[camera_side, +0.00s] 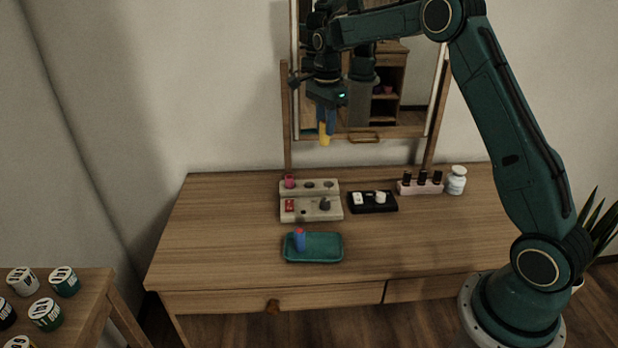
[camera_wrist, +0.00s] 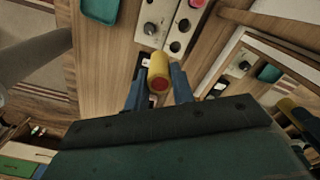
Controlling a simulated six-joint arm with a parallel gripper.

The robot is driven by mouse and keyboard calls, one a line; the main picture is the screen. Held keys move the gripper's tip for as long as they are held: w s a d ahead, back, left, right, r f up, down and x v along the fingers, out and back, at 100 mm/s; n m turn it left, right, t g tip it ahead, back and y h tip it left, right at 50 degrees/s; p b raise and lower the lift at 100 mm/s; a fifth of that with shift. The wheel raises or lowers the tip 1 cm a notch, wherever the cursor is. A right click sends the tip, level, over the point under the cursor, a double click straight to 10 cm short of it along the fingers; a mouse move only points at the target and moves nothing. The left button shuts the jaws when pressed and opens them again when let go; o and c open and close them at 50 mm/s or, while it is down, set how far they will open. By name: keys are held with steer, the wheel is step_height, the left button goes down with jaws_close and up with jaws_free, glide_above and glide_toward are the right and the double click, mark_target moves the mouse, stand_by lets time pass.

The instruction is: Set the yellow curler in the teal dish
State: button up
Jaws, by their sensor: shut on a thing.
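My gripper (camera_side: 326,120) is shut on the yellow curler (camera_side: 325,139) and holds it upright, high above the back of the table in front of the mirror. In the wrist view the yellow curler (camera_wrist: 159,72) shows between the blue fingers of my gripper (camera_wrist: 160,90), its reddish end toward the camera. The teal dish (camera_side: 326,257) lies near the table's front edge, below the curler in the side view. A blue piece with a red top (camera_side: 299,240) stands in the dish's left part; the right part is bare. The dish (camera_wrist: 101,9) is cut off at the wrist view's top edge.
A pale holder (camera_side: 325,215) with several pieces stands behind the dish. A black tray (camera_side: 373,208), a pink rack of bottles (camera_side: 420,188) and a white jar (camera_side: 456,180) stand to its right. The mirror (camera_side: 395,90) rises at the back. The table's left side is clear.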

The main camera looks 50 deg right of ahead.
steer(key=s+a, duration=1.1)
steer(key=a, duration=0.1)
steer(key=shift+s+a+f+m, duration=0.3)
steer(key=shift+s+a+f, duration=0.05)
steer(key=shift+s+f, duration=0.1)
glide_above(327, 248)
step_height(327, 248, down, 16)
steer(key=shift+f, duration=0.15)
steer(key=shift+f, duration=1.85)
steer(key=shift+s+f, duration=0.1)
steer(key=shift+f, duration=0.05)
steer(key=o, duration=1)
